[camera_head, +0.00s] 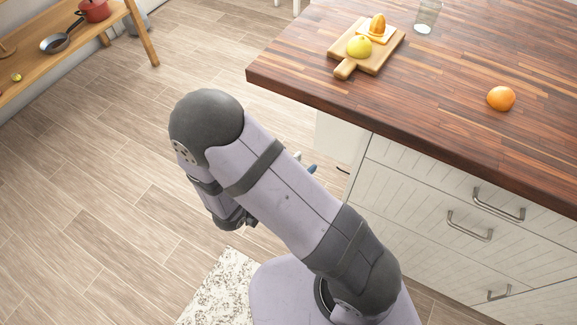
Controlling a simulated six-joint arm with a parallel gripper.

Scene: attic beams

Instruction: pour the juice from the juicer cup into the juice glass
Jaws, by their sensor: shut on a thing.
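A juicer (377,27) with an orange, cone-like top and a pale square base stands at the back of a wooden cutting board. Its juice cannot be seen. A clear glass (428,15) stands upright on the counter to the right of the board, cut by the top edge of the picture. My gripper (305,163) is mostly hidden behind my arm. Only small bluish and pale tips show past the arm's upper edge, beside the counter's front and below its top. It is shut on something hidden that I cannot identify.
The cutting board (346,67) holds a yellow-green citrus fruit (359,47). An orange (501,98) lies on the wooden counter (430,105), whose middle is bare. White drawers with handles are below. A shelf (22,75) with a pan and a red pot is at upper left.

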